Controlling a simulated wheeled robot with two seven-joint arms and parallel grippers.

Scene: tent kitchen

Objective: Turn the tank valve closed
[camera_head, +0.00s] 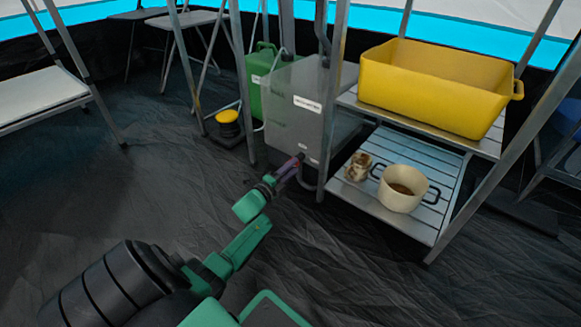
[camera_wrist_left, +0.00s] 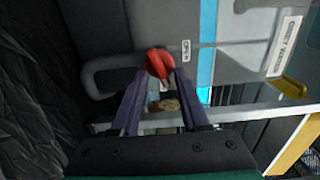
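The grey tank (camera_head: 285,108) stands on the floor beside the metal shelf, with a white label on its face. It also fills the upper part of the left wrist view (camera_wrist_left: 235,65). Its red valve handle (camera_wrist_left: 159,63) shows in the left wrist view, low on the tank face. In the head view the handle is hidden behind my gripper. My left gripper (camera_head: 300,158) reaches the lower front of the tank. Its two purple fingers (camera_wrist_left: 161,73) are apart, one on each side of the handle's lower part; I cannot tell whether they touch it. My right gripper is not in view.
The metal shelf holds a yellow tub (camera_head: 435,88) above, and a cream pot (camera_head: 402,188) and small brown jar (camera_head: 359,166) below. A green canister (camera_head: 262,85) stands behind the tank. A grey pipe (camera_wrist_left: 91,78) loops beside the valve. The floor at left is mostly clear.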

